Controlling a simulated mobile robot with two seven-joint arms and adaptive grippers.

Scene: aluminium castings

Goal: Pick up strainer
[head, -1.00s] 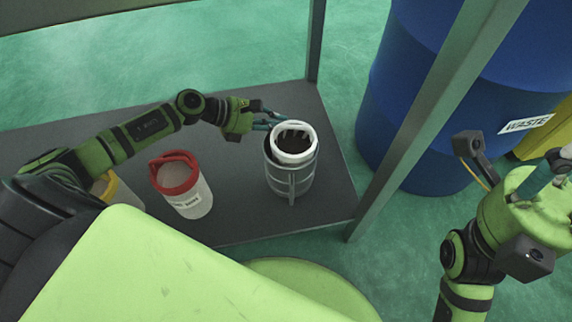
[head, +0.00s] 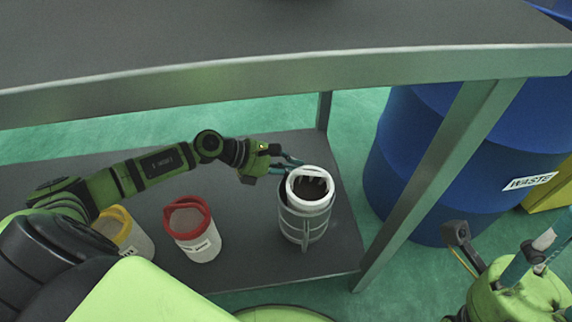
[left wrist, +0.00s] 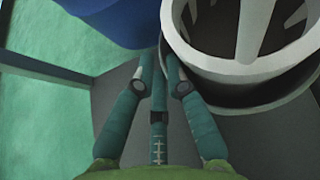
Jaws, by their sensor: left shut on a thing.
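The strainer (head: 304,222) is a grey ribbed cylinder with a thick white rim and a dark inside. It stands upright at the right end of a dark lower shelf. My left gripper (head: 294,163) reaches it from the left, with its teal fingers shut on the rim's far left side. In the left wrist view the fingers (left wrist: 163,62) meet at the edge of the strainer (left wrist: 225,75), whose white rim and slots fill the upper right. My right gripper (head: 540,250) is partly in view at the lower right, away from the shelf; its finger opening is unclear.
A red-rimmed white container (head: 203,242) and a yellow-rimmed one (head: 133,240) stand on the shelf (head: 240,190) to the left. A tabletop (head: 250,40) spans above my left arm. A metal leg (head: 420,185) and a blue waste barrel (head: 415,150) stand at right.

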